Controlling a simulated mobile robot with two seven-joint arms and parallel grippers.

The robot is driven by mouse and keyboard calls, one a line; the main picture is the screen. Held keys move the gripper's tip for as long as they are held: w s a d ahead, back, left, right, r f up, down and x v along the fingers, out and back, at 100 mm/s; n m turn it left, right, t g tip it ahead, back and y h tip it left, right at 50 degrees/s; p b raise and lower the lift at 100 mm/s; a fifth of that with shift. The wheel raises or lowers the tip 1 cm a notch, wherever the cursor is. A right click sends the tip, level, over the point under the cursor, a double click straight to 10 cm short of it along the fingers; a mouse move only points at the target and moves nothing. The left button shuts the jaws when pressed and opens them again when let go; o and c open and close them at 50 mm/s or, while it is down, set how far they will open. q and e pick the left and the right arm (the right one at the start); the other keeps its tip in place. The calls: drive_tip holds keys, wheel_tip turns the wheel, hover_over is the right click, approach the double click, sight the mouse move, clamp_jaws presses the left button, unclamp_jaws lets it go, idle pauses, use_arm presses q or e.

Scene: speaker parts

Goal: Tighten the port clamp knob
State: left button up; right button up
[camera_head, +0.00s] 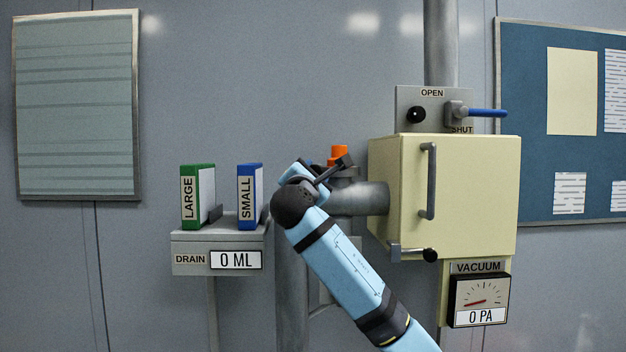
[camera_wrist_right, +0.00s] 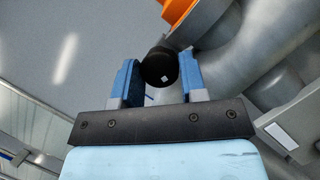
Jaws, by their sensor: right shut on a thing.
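My right gripper (camera_head: 316,172) reaches up to the pipe fitting left of the cream box, and its jaws are partly hidden behind the arm and fitting in the head view. In the right wrist view, the right gripper (camera_wrist_right: 159,72) has its two blue fingers on either side of a round black knob (camera_wrist_right: 158,66) with a small white mark. It is shut on this knob. An orange cap (camera_head: 338,152) sits on top of the grey port (camera_head: 360,198), and its orange edge shows at the top of the wrist view (camera_wrist_right: 178,8). My left gripper is not in view.
The cream box (camera_head: 470,190) has a grey handle (camera_head: 430,180). A blue valve lever (camera_head: 487,113) above it points to the right. A vacuum gauge (camera_head: 478,300) reads 0 PA. The drain shelf (camera_head: 185,262) reads 0 ML and carries green (camera_head: 198,196) and blue (camera_head: 250,195) binders.

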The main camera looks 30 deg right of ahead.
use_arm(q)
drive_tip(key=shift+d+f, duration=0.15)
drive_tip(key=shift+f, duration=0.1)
use_arm(e)
drive_tip(key=m+g+y, duration=0.1)
drive_tip(key=m, duration=0.3)
drive_tip(key=m+g+y, duration=0.1)
drive_tip(key=m+g, duration=0.1)
drive_tip(key=m, duration=0.3)
drive_tip(key=m+g, duration=0.1)
drive_tip(key=m, duration=0.4)
drive_tip(key=shift+r+y, duration=0.25)
drive_tip(key=shift+y, duration=0.15)
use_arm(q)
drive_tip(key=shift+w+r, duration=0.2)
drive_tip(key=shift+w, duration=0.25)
use_arm(e)
drive_tip(key=shift+m+g, duration=0.3)
drive_tip(key=o, duration=0.6)
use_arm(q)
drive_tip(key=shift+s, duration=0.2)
use_arm(e)
drive_tip(key=shift+o, duration=0.3)
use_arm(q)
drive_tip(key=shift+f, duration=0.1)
use_arm(e)
drive_tip(key=shift+a, duration=0.1)
